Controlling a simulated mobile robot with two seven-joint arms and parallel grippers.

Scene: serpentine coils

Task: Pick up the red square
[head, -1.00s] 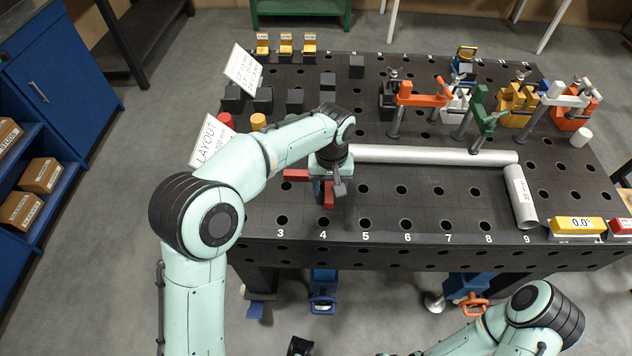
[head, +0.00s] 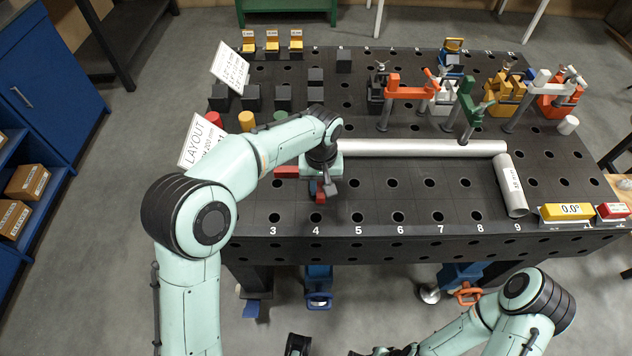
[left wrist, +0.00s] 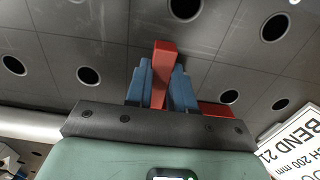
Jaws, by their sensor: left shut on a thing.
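The red square (head: 286,171) is L-shaped and lies at the left part of the dark perforated table (head: 380,208). One red end shows just below my left gripper (head: 321,187), and another part sticks out to its left. In the left wrist view, the blue fingers of my left gripper (left wrist: 162,85) are shut on a red bar of the square (left wrist: 163,56). Another red part (left wrist: 217,110) shows to the right, partly behind the gripper body. I cannot tell whether the square touches the table. My right arm shows at the bottom right; its fingers are not visible.
A grey pipe (head: 425,148) lies behind the gripper, with a shorter pipe (head: 510,185) at its right. Layout cards (head: 201,140), coloured cylinders and black blocks stand left and behind. Several clamps (head: 408,92) stand at the back right. The table's front middle is clear.

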